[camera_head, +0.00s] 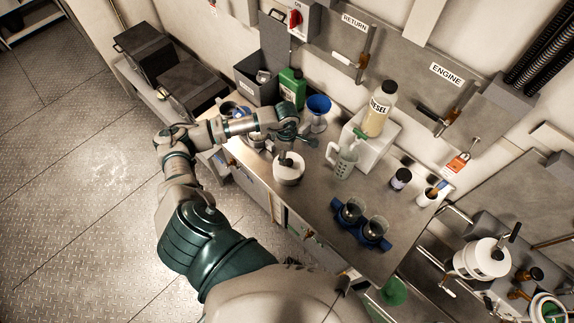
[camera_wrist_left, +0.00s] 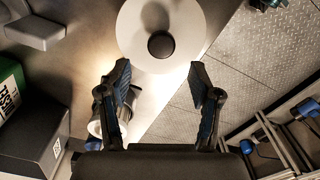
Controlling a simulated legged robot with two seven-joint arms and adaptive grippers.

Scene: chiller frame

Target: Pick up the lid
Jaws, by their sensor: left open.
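The lid is a round white disc with a dark round knob; it shows in the left wrist view (camera_wrist_left: 133,30) at the top centre. I cannot tell how far above the lid the fingers are. My right gripper is not in view.
A green bottle (camera_head: 291,88) and a blue funnel (camera_head: 318,112) stand behind my left wrist. A clear jug (camera_head: 343,160), a Diesel bottle (camera_head: 378,112) on a white block and a blue holder with two cups (camera_head: 361,225) are to the right. The bench's front edge is close to the lid.

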